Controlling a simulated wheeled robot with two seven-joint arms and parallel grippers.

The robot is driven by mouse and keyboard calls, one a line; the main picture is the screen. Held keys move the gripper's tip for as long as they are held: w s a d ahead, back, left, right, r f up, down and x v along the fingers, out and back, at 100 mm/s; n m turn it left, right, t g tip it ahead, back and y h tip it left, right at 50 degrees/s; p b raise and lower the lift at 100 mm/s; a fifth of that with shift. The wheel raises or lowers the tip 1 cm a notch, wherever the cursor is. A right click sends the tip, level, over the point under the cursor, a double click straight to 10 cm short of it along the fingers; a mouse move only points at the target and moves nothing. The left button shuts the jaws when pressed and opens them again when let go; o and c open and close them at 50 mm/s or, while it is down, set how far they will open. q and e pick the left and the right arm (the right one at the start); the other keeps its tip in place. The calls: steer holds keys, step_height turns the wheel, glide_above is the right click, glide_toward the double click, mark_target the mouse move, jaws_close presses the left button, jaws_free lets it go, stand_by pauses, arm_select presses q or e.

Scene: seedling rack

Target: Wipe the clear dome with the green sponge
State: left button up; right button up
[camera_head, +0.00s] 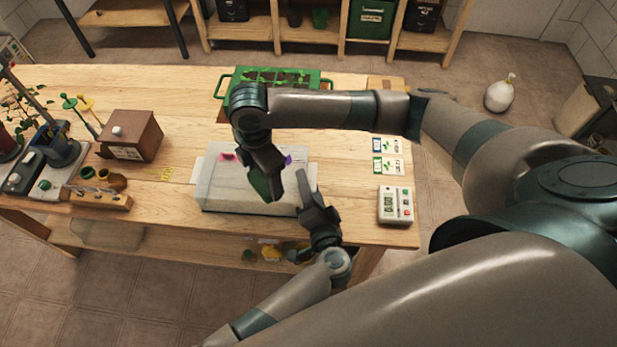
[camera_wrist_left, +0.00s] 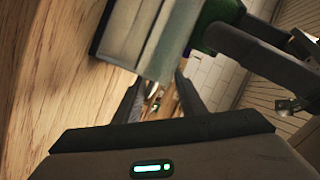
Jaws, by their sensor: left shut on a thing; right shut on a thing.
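The clear dome (camera_head: 222,185) is a pale see-through box-shaped cover on the table's front middle. It shows at the top of the left wrist view (camera_wrist_left: 140,40). My right gripper (camera_head: 266,180) reaches over it and is shut on the green sponge (camera_head: 260,186), which is at the dome's top; whether they touch is unclear. Some green shows beside the dome in the left wrist view (camera_wrist_left: 215,18). My left gripper (camera_head: 306,190) is at the dome's right end and shut on it, though the contact is hard to see. Pink and purple patches show at the dome's back edge.
A green seedling tray (camera_head: 222,92) stands behind, partly behind my right arm. A brown box (camera_head: 132,136) and a wooden block with small pots (camera_head: 98,198) stand left. A scale (camera_head: 395,206) and seed cards (camera_head: 388,166) lie right. Bare tabletop (camera_head: 185,110) shows between.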

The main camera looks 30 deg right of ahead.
arm_select(q)
steer(key=shift+s+a+f, duration=0.1)
steer(key=shift+a+f, duration=0.2)
steer(key=shift+f, duration=0.35)
arm_select(e)
steer(key=shift+s+d+f, duration=0.1)
steer(key=shift+s+d, duration=0.4)
steer(key=shift+d, duration=0.25)
steer(key=shift+a+r, duration=0.1)
steer(key=shift+r, duration=3.5)
arm_select(q)
steer(key=o, duration=1.4)
steer(key=shift+d, duration=0.1)
arm_select(e)
steer(key=shift+w, duration=0.1)
arm_select(q)
steer(key=shift+r, duration=0.15)
arm_select(e)
steer(key=shift+w+f, duration=0.1)
steer(key=shift+w, duration=0.05)
arm_select(q)
steer(key=shift+w+r, duration=0.1)
steer(key=shift+w, duration=0.1)
steer(key=shift+d, duration=0.1)
